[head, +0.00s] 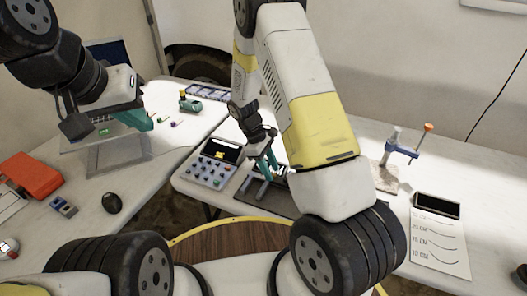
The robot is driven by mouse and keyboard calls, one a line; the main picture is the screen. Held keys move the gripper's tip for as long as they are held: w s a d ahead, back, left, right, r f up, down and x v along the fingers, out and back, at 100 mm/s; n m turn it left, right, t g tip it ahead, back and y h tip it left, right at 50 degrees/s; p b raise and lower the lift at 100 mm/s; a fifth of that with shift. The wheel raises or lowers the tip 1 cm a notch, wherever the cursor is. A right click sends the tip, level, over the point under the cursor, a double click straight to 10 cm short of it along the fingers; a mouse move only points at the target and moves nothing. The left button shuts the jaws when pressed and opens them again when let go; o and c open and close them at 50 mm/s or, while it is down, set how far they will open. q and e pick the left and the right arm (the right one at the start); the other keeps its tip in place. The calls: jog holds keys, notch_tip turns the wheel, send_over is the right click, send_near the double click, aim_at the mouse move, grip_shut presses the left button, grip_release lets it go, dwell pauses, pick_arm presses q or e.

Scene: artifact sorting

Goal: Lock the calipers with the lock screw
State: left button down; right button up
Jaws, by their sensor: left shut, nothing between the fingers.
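My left gripper (146,124) has teal fingers and hangs at the left, in front of a laptop on the left table. It is shut and empty. My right gripper (274,166), also teal-fingered, points down over a dark mat (243,195) at the front of the right table. A grey metal object (256,188), which looks like the calipers, lies on this mat just below and beside its fingertips. The lock screw is too small to make out. I cannot tell whether the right fingers touch the metal or grip anything. My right arm hides the mat's right part.
A button panel with a display (213,166) stands left of the mat. A blue clamp-like tool with an orange knob (402,149) stands at the right, behind a marked chart (440,240).

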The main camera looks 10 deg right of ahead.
grip_shut()
jog(key=shift+m, duration=0.3)
jog(key=m, duration=0.1)
jog(key=m+g+y, duration=0.1)
jog(key=m, duration=0.2)
jog(key=shift+w+d+m, duration=0.25)
jog(key=shift+m, duration=0.15)
jog(key=m, duration=0.1)
jog(key=m+y, duration=0.1)
jog(key=m, duration=0.1)
jog(key=m+g+y, duration=0.1)
jog(key=m, duration=0.1)
jog(key=shift+d, duration=0.25)
jog(key=m+y, duration=0.1)
jog(key=m, duration=0.1)
jog(key=m+y, duration=0.1)
jog(key=m, duration=0.3)
jog(key=shift+d+m+t+y, duration=0.3)
jog(key=shift+d+m+y, duration=0.05)
jog(key=shift+m+y, duration=0.05)
jog(key=m, duration=0.2)
jog(key=m+t+y, duration=0.1)
jog(key=m, duration=0.3)
jog(key=shift+s+d+t+y, duration=0.15)
jog(key=shift+s+t+y, duration=0.15)
jog(key=shift+t, duration=0.1)
jog(key=shift+m, duration=0.4)
jog(key=shift+o, duration=0.2)
grip_release()
